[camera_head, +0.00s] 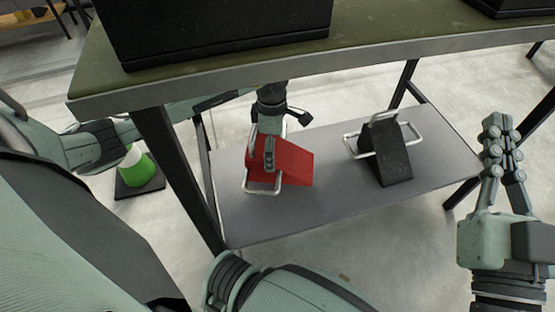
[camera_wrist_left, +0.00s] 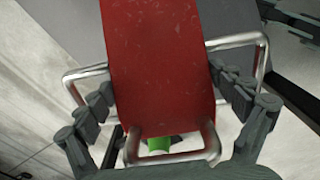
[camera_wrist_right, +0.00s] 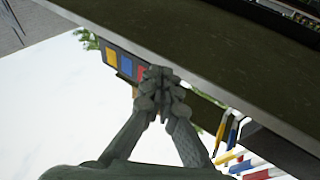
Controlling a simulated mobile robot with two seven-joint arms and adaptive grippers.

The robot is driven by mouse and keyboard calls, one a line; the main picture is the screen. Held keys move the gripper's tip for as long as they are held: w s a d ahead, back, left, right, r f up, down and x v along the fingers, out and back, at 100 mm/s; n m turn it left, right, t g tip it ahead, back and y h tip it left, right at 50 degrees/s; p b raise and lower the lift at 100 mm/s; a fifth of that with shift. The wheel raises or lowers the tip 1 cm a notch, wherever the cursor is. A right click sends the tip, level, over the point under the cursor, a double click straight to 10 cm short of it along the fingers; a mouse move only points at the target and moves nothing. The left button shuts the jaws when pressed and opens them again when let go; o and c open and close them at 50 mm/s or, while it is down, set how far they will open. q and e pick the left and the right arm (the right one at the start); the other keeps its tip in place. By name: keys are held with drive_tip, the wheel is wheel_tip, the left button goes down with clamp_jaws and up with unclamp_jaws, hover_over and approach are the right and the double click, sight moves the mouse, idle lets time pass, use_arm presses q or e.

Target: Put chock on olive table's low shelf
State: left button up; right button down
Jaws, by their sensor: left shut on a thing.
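The red chock (camera_head: 290,162), a wedge with metal handle loops, shows over the left part of the olive table's low grey shelf (camera_head: 330,205). My left gripper (camera_head: 275,130) is shut on it, one finger on each side, as the left wrist view (camera_wrist_left: 165,100) also shows. I cannot tell whether the red chock touches the shelf. A black chock (camera_head: 392,160) with a metal handle rests on the shelf's right half. The olive table's top (camera_head: 375,38) is above. My right gripper (camera_head: 497,140) is shut and empty, right of the shelf; its fingertips meet in the right wrist view (camera_wrist_right: 160,88).
Dark cases (camera_head: 215,30) stand on the table top. Table legs (camera_head: 178,175) frame the shelf. A green and white cone (camera_head: 137,168) stands on the floor at the left. Bare shelf lies between the two chocks and along the front.

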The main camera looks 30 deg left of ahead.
sight(277, 151)
use_arm(q)
drive_tip(key=shift+w+d+f, duration=0.25)
drive_tip(key=shift+d+f, duration=0.05)
drive_tip(key=shift+d, duration=0.25)
wheel_tip(277, 151, down, 3)
drive_tip(key=shift+b, duration=0.35)
drive_tip(key=shift+f, duration=0.45)
use_arm(e)
drive_tip(key=shift+s+r+t, duration=0.2)
drive_tip(key=shift+r+t, duration=0.15)
drive_tip(key=shift+r, duration=0.25)
drive_tip(key=shift+s+r+t, duration=0.15)
drive_tip(key=shift+r+t, duration=0.2)
drive_tip(key=shift+r, duration=0.25)
use_arm(q)
drive_tip(key=shift+f, duration=0.1)
use_arm(e)
drive_tip(key=shift+d+y, duration=0.1)
drive_tip(key=shift+y, duration=0.2)
use_arm(q)
drive_tip(key=o, duration=1.5)
drive_tip(key=shift+f, duration=0.1)
drive_tip(key=shift+o, duration=0.2)
use_arm(e)
drive_tip(key=shift+s+r, duration=0.1)
drive_tip(key=shift+r, duration=0.05)
